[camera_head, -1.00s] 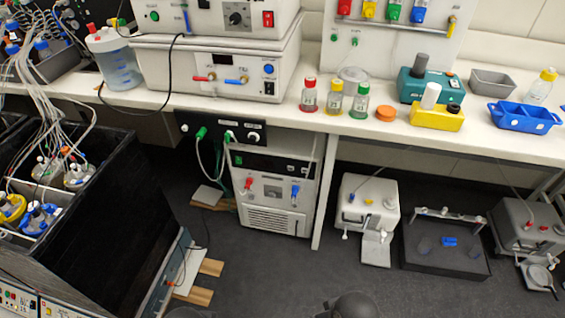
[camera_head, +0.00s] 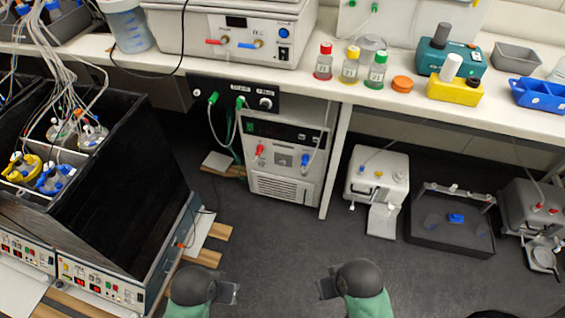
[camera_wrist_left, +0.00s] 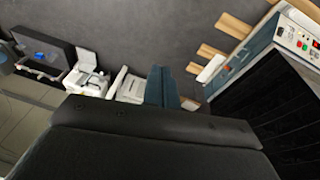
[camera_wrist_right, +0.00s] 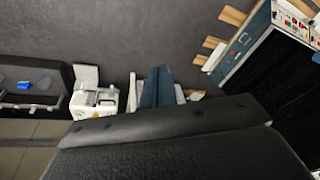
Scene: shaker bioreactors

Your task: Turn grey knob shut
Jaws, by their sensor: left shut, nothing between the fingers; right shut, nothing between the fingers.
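No knob in view is clearly the grey one. A small pale round knob (camera_head: 265,103) sits at the right end of a dark panel under the bench edge. My left gripper (camera_head: 229,293) is low in the head view, shut and empty, over the floor. My right gripper (camera_head: 326,288) is shut and empty to its right. Both are far from the panel and touch nothing. In the wrist views, the closed fingers show at the left gripper (camera_wrist_left: 161,75) and the right gripper (camera_wrist_right: 158,75).
A floor unit (camera_head: 285,188) with red and blue fittings stands under the bench (camera_head: 410,103). A large black-walled box (camera_head: 125,190) with bottles stands at left. White (camera_head: 376,180) and dark (camera_head: 449,238) units stand on the floor at right. The middle floor is clear.

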